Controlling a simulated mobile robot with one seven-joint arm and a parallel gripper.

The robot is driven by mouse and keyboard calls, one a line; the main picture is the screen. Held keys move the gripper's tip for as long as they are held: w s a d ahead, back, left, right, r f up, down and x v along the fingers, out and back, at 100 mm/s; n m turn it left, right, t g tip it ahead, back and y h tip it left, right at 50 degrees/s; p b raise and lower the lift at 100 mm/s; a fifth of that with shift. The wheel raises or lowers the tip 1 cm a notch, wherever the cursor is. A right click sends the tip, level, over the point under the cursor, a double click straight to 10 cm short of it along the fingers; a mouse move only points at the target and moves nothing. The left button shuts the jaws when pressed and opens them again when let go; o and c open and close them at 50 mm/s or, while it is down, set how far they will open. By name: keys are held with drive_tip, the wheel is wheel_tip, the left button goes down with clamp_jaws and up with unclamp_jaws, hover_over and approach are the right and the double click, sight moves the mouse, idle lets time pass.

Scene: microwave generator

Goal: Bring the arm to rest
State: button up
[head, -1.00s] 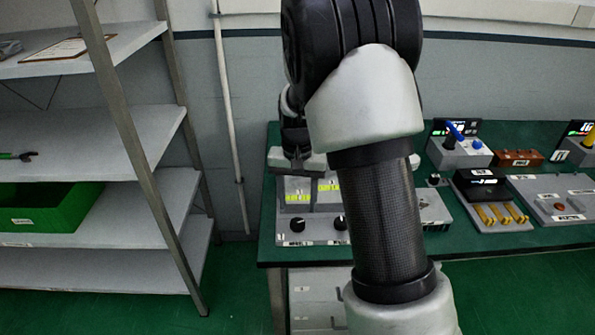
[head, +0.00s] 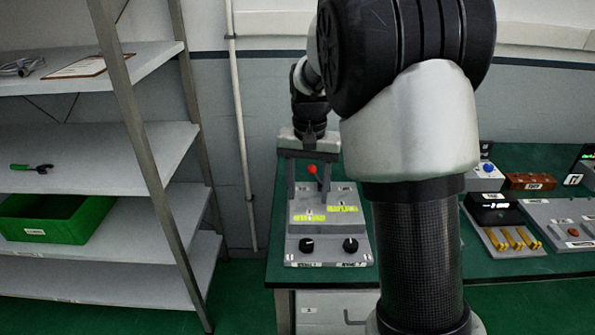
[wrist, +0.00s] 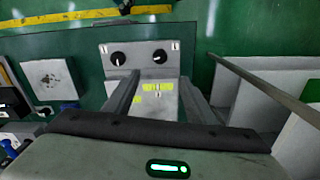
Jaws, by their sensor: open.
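My arm (head: 420,120) crosses the middle of the head view and bends down over the far end of the green bench (head: 272,240). My gripper (head: 307,192) is open, with two grey fingers pointing down above a grey control panel (head: 328,222). In the wrist view the open gripper (wrist: 160,80) has nothing between its fingers, and the panel (wrist: 150,62) lies beyond them. The panel has two black knobs, yellow-green displays and a red-tipped lever (head: 312,169) seen between the fingers. Whether the fingers touch the panel I cannot tell.
A metal shelf unit (head: 140,140) stands left, with a green bin (head: 45,220) and a small green-handled tool (head: 32,168). A vertical pipe (head: 238,130) runs up the wall. More panels with yellow levers (head: 515,240) sit right on the bench. Floor shows between shelf and bench.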

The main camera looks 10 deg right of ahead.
drive_tip(key=s+r+n+t+p, duration=0.2)
drive_tip(key=s+r, duration=0.6)
drive_tip(key=s, duration=0.4)
drive_tip(key=s+r+n+t+p, duration=0.2)
drive_tip(key=s+r+t+p, duration=0.1)
drive_tip(key=s+r, duration=0.6)
drive_tip(key=s+p, duration=0.1)
drive_tip(key=s, duration=0.2)
drive_tip(key=shift+s+t, duration=0.15)
drive_tip(key=shift+t, duration=0.15)
